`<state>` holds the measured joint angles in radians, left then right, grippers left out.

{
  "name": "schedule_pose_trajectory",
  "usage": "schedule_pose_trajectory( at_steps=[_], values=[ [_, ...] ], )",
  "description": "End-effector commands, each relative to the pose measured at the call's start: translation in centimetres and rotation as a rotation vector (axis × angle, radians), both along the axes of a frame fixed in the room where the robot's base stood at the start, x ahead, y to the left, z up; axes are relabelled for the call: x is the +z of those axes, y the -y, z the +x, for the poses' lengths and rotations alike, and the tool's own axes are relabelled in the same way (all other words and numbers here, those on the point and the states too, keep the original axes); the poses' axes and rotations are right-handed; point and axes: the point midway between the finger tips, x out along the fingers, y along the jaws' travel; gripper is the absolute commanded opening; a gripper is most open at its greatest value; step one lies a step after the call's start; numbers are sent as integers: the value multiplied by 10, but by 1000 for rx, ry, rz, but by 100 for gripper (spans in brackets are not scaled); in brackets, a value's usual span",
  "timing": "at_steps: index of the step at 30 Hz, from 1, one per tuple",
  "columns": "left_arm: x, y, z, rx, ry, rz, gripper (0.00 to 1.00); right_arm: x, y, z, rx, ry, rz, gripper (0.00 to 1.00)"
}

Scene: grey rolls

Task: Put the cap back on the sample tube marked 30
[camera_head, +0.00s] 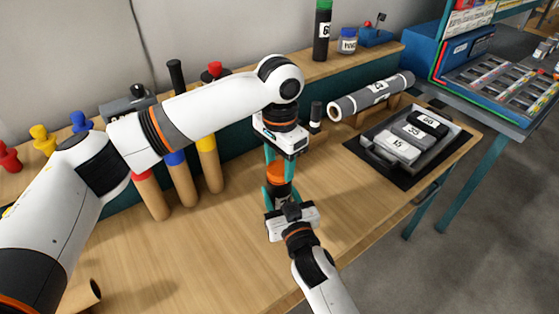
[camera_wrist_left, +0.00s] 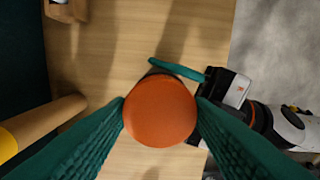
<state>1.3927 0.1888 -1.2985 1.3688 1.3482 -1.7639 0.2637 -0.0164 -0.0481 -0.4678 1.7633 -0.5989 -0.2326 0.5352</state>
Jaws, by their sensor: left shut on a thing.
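My left gripper (camera_head: 279,164) points down from above with its teal fingers shut on an orange cap (camera_head: 277,173). In the left wrist view the round orange cap (camera_wrist_left: 160,111) sits between both fingers. Directly below it is a dark sample tube (camera_head: 281,189), upright, with part of a pale label showing. I cannot read its number. My right gripper (camera_head: 280,197) comes from the front with one finger on each side of the tube, and seems shut on it. The cap hides the tube's mouth, so I cannot tell whether the cap is seated on it.
Brown cylinders with red, blue and yellow tops (camera_head: 208,163) stand left of the grippers. A grey roll (camera_head: 372,96) and a black tray (camera_head: 441,165) with numbered blocks lie to the right. A back ledge (camera_head: 358,54) carries bottles. The front tabletop (camera_head: 190,262) is largely clear.

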Motion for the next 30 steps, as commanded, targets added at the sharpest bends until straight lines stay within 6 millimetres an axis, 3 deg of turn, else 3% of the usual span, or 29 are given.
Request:
schedule_pose_trajectory(
  at_steps=[30],
  values=[
    [0,-1,-1,-2284,4,3,23,-1,0,0,-1,-2,-1,0]
  ],
)
